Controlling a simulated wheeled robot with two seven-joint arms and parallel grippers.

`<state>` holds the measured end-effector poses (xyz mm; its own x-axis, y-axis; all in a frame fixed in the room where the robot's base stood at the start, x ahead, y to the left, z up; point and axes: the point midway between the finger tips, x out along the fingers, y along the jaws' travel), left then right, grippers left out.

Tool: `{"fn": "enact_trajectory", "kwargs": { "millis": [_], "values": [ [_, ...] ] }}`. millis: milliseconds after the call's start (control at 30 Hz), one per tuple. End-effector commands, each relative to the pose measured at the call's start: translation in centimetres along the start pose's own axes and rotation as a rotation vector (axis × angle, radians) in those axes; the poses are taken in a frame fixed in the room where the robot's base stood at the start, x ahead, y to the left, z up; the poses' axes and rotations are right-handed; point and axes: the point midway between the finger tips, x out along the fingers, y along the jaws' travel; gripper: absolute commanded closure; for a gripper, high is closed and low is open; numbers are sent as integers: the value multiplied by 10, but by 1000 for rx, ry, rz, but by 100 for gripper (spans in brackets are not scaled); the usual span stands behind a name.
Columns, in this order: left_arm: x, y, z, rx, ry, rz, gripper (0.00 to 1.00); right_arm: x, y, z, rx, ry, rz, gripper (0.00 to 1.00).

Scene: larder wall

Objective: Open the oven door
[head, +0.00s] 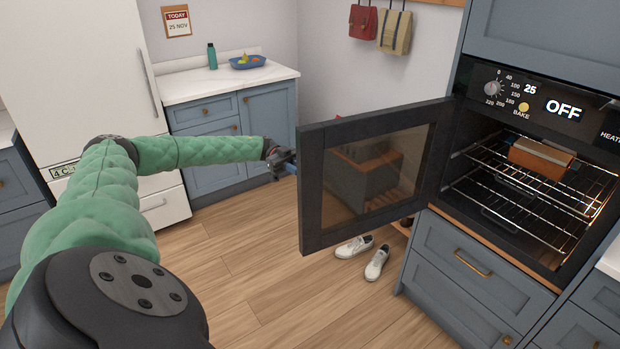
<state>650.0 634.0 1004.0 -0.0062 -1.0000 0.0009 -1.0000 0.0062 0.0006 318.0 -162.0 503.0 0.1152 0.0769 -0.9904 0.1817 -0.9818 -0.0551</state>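The oven door (312,190) is a dark-framed panel with a glass window. It stands swung wide open, out from the left side of the oven (520,180), so the cavity is exposed. My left gripper (284,163) is at the door's free edge, on its far side. Its fingertips are partly hidden by the door, so I cannot tell whether they touch it or are open or shut. The door's outer face and any handle on it are hidden. My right gripper is not in view.
Inside the oven are wire racks (515,190) and a brown box-like item (541,157). White shoes (377,262) lie on the floor below the door. A blue counter cabinet (205,115) and white fridge (80,70) stand behind. The wooden floor (240,270) in front is clear.

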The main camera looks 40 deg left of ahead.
Motion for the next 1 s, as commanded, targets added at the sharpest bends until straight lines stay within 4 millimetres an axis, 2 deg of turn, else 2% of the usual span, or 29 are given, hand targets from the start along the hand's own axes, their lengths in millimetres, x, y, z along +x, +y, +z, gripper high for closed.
{"fn": "enact_trajectory", "kwargs": {
  "millis": [133,500,533,600,1000],
  "values": [
    [-6,1,2,-2,-2,-3,100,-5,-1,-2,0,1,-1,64],
    [-7,1,1,-2,-2,-3,100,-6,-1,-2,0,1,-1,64],
    [-7,1,1,-2,-2,-3,79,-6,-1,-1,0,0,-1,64],
    [-6,1,1,-2,-2,-3,66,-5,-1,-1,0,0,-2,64],
    [-10,0,2,0,-1,-3,66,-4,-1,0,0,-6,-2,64]
  ]
}}
